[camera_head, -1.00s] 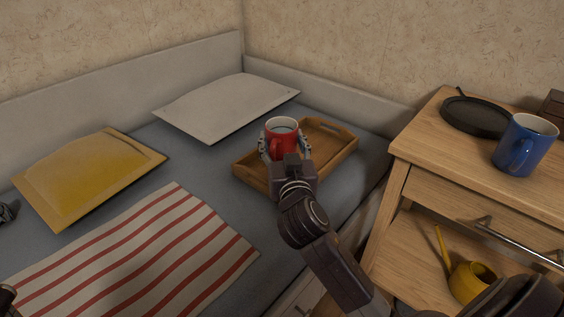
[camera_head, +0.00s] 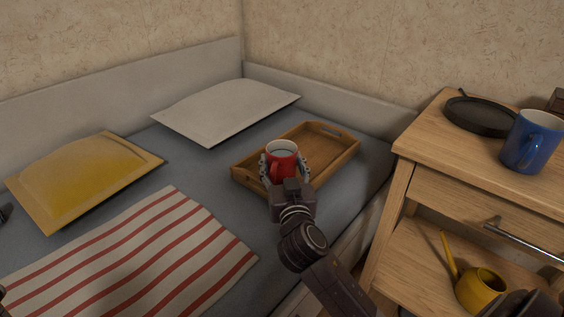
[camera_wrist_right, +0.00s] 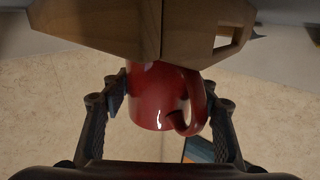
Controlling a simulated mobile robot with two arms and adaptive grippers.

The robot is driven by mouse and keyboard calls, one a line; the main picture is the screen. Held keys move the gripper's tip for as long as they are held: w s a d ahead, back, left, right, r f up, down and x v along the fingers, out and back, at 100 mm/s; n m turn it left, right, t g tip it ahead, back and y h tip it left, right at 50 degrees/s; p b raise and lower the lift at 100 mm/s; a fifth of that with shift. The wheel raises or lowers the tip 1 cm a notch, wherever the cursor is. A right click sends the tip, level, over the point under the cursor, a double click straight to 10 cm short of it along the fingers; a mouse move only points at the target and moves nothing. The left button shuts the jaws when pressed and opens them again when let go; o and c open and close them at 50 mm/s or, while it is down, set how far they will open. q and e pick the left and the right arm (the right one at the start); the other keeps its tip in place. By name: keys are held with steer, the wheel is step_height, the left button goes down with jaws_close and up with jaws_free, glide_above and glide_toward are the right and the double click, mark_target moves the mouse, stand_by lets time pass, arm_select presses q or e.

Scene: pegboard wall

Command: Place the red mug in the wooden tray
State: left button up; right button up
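The red mug (camera_head: 282,158) is upright at the near side of the wooden tray (camera_head: 335,152), which lies on the bed. My right gripper (camera_head: 284,172) has a finger on each side of the mug and holds it. In the right wrist view, which looks upside down, the mug (camera_wrist_right: 152,95) is between the two fingers, its handle towards the right finger. Its base is hidden behind the tray wall (camera_wrist_right: 130,30), so I cannot tell whether it touches the tray floor. Only a dark sliver, possibly my left gripper (camera_head: 3,215), shows at the left edge.
A white pillow (camera_head: 225,110), a yellow pillow (camera_head: 85,175) and a striped cloth (camera_head: 130,255) lie on the bed. The wooden nightstand (camera_head: 430,150) at right bears a blue mug (camera_head: 532,142) and a black pan (camera_head: 480,116); a yellow watering can (camera_head: 480,288) is below.

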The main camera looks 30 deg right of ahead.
steer(key=o, duration=0.4)
